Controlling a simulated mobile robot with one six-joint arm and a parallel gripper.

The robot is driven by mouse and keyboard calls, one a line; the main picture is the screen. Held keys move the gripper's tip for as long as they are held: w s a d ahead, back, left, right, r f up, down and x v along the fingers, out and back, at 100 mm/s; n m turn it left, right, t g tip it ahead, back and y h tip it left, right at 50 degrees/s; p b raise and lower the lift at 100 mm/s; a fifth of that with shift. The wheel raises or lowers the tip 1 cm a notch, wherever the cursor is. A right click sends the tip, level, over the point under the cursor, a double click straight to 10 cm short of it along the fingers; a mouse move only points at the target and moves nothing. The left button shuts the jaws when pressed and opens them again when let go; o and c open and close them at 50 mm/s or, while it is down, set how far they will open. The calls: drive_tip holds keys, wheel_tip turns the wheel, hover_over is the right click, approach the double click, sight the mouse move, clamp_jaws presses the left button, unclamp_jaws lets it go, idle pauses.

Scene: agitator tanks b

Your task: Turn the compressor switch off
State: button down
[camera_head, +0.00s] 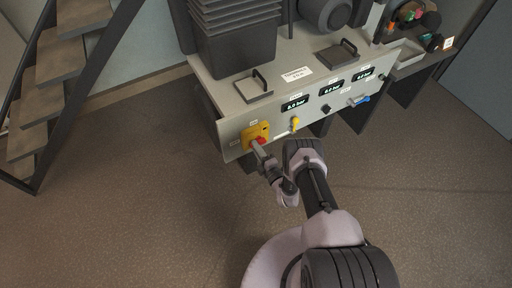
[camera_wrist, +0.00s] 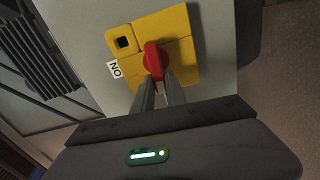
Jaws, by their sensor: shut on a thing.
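The compressor switch is a red rotary handle (camera_wrist: 154,61) on a yellow plate (camera_wrist: 181,25). In the wrist view the "ON" label (camera_wrist: 115,69) shows beside the plate, with a black square (camera_wrist: 123,42) in one corner of the plate. In the head view the yellow plate (camera_head: 250,132) sits at the left end of the grey panel front, with the red handle (camera_head: 261,141) on it. My gripper (camera_wrist: 158,84) is shut on the red handle, its two fingers on either side of the handle's lower end. The fingertips are partly hidden by the handle.
The grey panel (camera_head: 232,132) also carries a yellow knob (camera_head: 294,122), several pressure displays (camera_head: 295,105) and a blue-handled valve (camera_head: 361,100). Black stacked bins (camera_head: 235,40) stand on its top. Stairs (camera_head: 62,70) rise at the left. The floor (camera_head: 130,200) in front is clear.

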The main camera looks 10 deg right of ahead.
drive_tip(key=shift+d+f+n, duration=0.1)
drive_tip(key=shift+f+n, duration=0.1)
drive_tip(key=shift+n, duration=0.3)
drive_tip(key=c, duration=1.4)
unclamp_jaws()
drive_tip(key=shift+o, duration=0.2)
drive_tip(key=p+v, duration=0.2)
drive_tip(key=v, duration=1.5)
drive_tip(key=shift+s, duration=0.15)
drive_tip(key=shift+r, duration=0.1)
